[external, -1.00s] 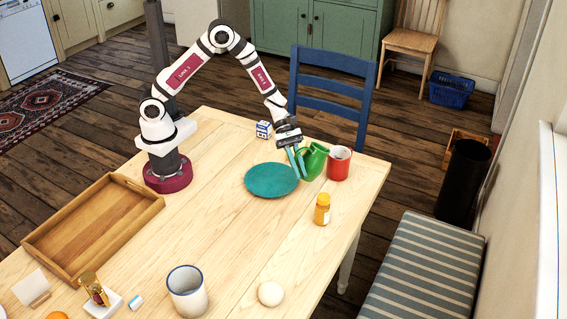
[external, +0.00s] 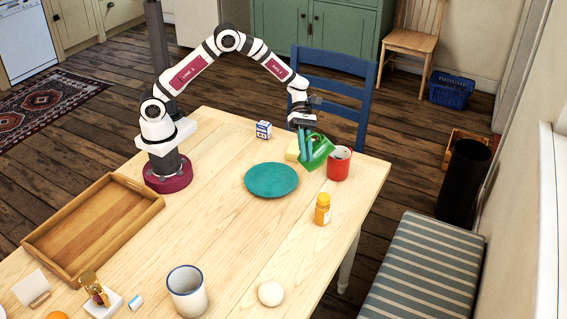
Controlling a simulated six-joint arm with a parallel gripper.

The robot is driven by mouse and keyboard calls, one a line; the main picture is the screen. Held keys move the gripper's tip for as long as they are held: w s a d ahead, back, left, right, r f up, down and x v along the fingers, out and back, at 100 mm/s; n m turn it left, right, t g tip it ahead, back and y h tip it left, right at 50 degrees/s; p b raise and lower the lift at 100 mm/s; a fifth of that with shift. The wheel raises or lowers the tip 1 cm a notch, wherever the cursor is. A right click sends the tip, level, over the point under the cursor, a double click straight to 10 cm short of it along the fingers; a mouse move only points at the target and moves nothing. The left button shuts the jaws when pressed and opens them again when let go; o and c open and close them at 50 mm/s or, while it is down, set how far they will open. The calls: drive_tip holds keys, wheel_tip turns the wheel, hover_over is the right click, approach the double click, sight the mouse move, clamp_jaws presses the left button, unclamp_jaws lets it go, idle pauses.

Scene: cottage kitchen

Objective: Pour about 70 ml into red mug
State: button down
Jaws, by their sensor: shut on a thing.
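The red mug (external: 339,164) stands upright near the far right corner of the table. A green jug (external: 316,154) is just left of it, tilted with its upper part toward the mug. My gripper (external: 306,152) is shut on the jug at its left side, where the handle is. I cannot tell whether the jug touches the mug or the table. The jug's contents, any stream and the liquid level in the mug are not visible.
A teal plate (external: 271,180) lies left of the jug. An orange-yellow bottle (external: 322,210) stands in front of the mug. A small blue-white carton (external: 263,130) stands at the back. A blue chair (external: 335,85) is behind the table.

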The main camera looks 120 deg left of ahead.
sight(314, 134)
drive_tip(key=shift+w+a+r+h, duration=0.1)
drive_tip(key=shift+a+r+h, duration=0.1)
drive_tip(key=shift+r+h, duration=0.3)
drive_tip(key=shift+w+a+r+n, duration=0.15)
drive_tip(key=shift+a+r+n, duration=0.05)
drive_tip(key=shift+r+n, duration=0.35)
drive_tip(key=shift+w+a+r+n+g+h+b, duration=0.1)
drive_tip(key=shift+a+r+n+g+h+b, duration=0.2)
drive_tip(key=shift+r+h+b, duration=0.25)
idle(1.0)
drive_tip(key=shift+w+a+h+b, duration=0.25)
drive_tip(key=shift+w+a+b, duration=0.1)
drive_tip(key=shift+a+b, duration=0.15)
idle(0.5)
drive_tip(key=shift+d, duration=0.1)
drive_tip(key=shift+s+d+f+m+y, duration=0.45)
drive_tip(key=shift+s+d+f+y, duration=0.15)
drive_tip(key=shift+d+f+y, duration=0.15)
drive_tip(key=shift+s+d+f+m+t+y, duration=0.1)
drive_tip(key=shift+d+f+m+t+y, duration=0.1)
drive_tip(key=shift+f+m+y, duration=0.35)
drive_tip(key=shift+s+d+f+m+t+y, duration=0.15)
drive_tip(key=shift+d+f+t+y, duration=0.15)
drive_tip(key=shift+f, duration=0.6)
drive_tip(key=shift+s+d+f+m+t+y, duration=0.15)
drive_tip(key=shift+f+m+y, duration=0.15)
drive_tip(key=shift+f+y, duration=0.3)
drive_tip(key=shift+f+p, duration=0.2)
drive_tip(key=shift+p, duration=0.25)
